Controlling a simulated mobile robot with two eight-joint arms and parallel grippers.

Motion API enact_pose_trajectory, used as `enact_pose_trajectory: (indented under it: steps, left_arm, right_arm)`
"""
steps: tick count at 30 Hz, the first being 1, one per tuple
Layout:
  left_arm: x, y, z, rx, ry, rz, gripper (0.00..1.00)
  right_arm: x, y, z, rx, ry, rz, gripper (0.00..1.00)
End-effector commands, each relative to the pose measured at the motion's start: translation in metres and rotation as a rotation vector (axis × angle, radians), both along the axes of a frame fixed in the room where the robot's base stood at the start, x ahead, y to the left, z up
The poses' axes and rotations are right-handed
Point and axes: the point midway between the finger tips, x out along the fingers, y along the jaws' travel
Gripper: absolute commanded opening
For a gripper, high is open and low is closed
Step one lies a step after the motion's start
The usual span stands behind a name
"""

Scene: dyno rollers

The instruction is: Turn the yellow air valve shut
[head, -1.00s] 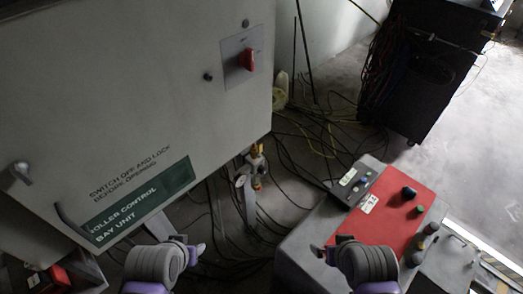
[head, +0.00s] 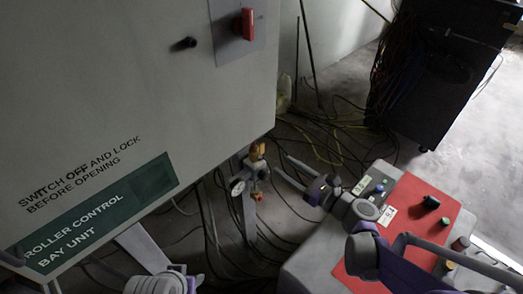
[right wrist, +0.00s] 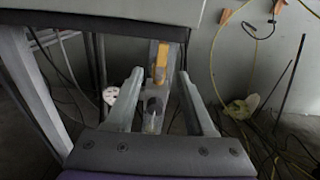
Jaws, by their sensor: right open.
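The yellow air valve (head: 257,152) sits on top of a grey post beside the cabinet's lower corner in the head view. Its yellow handle (right wrist: 160,64) stands upright in the right wrist view. My right gripper (head: 281,164) is open, with its fingers pointing left towards the valve. In the head view, the fingertips are a little to the right of the valve, apart from it. In the right wrist view, the handle shows in the gap between the two fingers (right wrist: 160,76), apparently beyond the tips. My left gripper is out of view; only part of my left arm shows.
A round white gauge (head: 237,187) is on the post left of the valve. The large grey cabinet (head: 120,80) overhangs close by. A red-topped console (head: 405,205) lies under my right arm. Cables (head: 330,135) cover the floor behind.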

Motion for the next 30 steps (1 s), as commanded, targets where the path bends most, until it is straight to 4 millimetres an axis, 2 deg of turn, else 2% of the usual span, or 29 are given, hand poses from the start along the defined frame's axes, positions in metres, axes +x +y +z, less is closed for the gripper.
enact_pose_trajectory:
  steps: [5, 19, 24, 30]
  left_arm:
    - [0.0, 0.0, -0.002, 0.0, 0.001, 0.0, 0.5]
    - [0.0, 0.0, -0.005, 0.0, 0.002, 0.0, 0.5]
    - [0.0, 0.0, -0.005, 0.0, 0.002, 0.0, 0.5]
    - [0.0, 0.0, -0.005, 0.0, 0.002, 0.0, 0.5]
  right_arm:
    - [0.011, 0.005, 0.0, 0.052, 0.014, -0.007, 0.54]
    - [0.068, 0.063, 0.001, 0.047, 0.012, -0.006, 0.54]
    - [0.078, 0.073, 0.001, 0.047, 0.013, -0.007, 0.54]
    - [0.08, 0.074, 0.001, 0.046, 0.012, -0.008, 0.54]
